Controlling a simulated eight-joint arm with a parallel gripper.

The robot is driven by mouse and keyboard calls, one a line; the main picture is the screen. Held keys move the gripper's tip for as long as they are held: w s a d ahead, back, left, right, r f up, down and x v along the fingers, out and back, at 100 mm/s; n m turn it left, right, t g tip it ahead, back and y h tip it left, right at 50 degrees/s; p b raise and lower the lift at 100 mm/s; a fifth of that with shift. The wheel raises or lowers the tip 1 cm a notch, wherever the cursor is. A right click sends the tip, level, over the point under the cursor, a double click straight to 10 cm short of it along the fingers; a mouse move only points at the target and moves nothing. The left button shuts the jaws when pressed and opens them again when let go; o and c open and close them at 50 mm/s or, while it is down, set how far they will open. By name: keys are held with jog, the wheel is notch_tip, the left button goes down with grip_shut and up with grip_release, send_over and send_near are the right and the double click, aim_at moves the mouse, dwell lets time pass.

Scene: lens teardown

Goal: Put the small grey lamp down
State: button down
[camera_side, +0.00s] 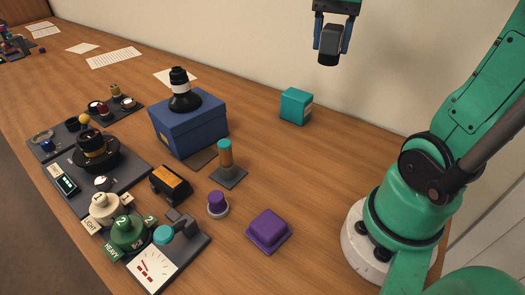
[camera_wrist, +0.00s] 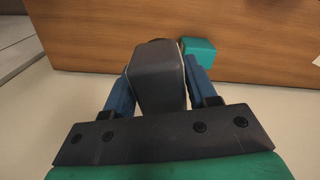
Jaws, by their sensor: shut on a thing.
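My gripper (camera_side: 332,42) is at the top of the side view, shut on a small dark grey block-like thing (camera_side: 330,45), which looks like the small grey lamp. The blue fingers lie on both of its sides. The wrist view also shows the grey lamp (camera_wrist: 158,80) between the two blue fingers; its far end is partly hidden. It hangs in the air, clear of the wooden table (camera_side: 330,165) and close to the back wall side. A teal box (camera_side: 296,106) stands on the table below and to the left; it also shows in the wrist view (camera_wrist: 199,50).
A blue box (camera_side: 188,127) with a black and white object (camera_side: 181,90) on top stands left of centre. A purple block (camera_side: 268,229), a purple-topped knob (camera_side: 217,203) and a post on a dark base (camera_side: 226,165) stand nearer. Several devices crowd the left. The table right of centre is bare.

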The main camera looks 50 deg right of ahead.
jog(key=s+d+m, duration=0.3)
jog(key=s+d, duration=0.3)
jog(key=s, duration=0.1)
notch_tip(320, 180, down, 20)
jog(key=shift+d, duration=0.1)
dwell(0.4)
jog(key=shift+c, duration=1.3)
grip_release()
